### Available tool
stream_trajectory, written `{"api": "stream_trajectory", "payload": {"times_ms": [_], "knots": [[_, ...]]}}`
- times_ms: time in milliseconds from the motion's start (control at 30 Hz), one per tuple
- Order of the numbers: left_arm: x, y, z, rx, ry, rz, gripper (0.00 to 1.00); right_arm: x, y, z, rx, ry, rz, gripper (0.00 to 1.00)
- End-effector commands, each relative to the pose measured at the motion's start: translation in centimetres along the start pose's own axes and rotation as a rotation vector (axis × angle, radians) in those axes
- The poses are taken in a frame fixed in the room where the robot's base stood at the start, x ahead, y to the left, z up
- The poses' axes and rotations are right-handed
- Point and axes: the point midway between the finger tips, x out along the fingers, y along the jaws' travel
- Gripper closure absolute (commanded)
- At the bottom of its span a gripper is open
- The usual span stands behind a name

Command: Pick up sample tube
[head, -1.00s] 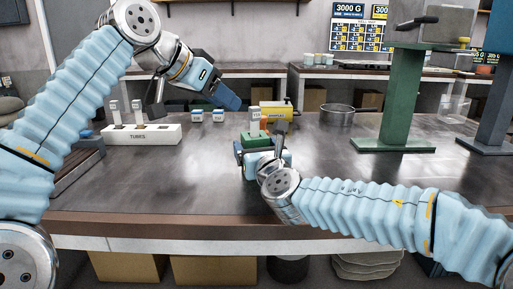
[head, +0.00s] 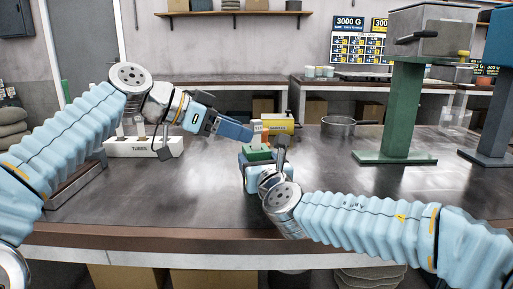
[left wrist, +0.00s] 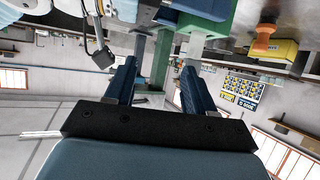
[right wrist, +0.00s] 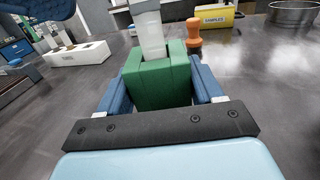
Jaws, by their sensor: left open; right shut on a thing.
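The sample tube (right wrist: 151,30), pale with a white label in the head view (head: 256,130), stands upright in a green block (right wrist: 158,84). My right gripper (right wrist: 160,95) is shut on the green block, one blue finger on each side, low over the bench. My left gripper (head: 246,132) is open, and its fingers point right at the tube's height, close beside it. In the left wrist view the open fingers (left wrist: 157,78) have a clear gap. Whether the tube lies between them cannot be told.
A white tube rack (head: 120,148) stands at left, partly behind my left arm. A yellow samples box (head: 278,124), an orange-topped thing (right wrist: 193,33) and a round pan (head: 338,126) stand behind the block. A green stand (head: 396,120) is at right. The bench front is clear.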

Motion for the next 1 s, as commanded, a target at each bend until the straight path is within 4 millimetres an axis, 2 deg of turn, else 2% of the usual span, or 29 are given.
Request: {"api": "stream_trajectory", "payload": {"times_ms": [200,367,467,733,1000], "knots": [[-1.0,-2.2,1.4,0.025,0.278,0.039,0.46,0.0,0.0,0.0,0.000,0.000,0.000,0.66],[-2.2,-4.1,2.1,0.020,0.406,-0.010,0.46,0.0,0.0,0.0,0.000,0.000,0.000,0.66],[-2.1,-4.6,2.0,0.018,0.440,-0.027,0.46,0.0,0.0,0.0,0.000,0.000,0.000,0.66],[2.2,-4.8,0.1,0.019,0.449,-0.029,0.46,0.0,0.0,0.0,0.000,0.000,0.000,0.66],[4.7,-4.9,-0.9,0.019,0.448,-0.030,0.46,0.0,0.0,0.0,0.000,0.000,0.000,0.66]]}}
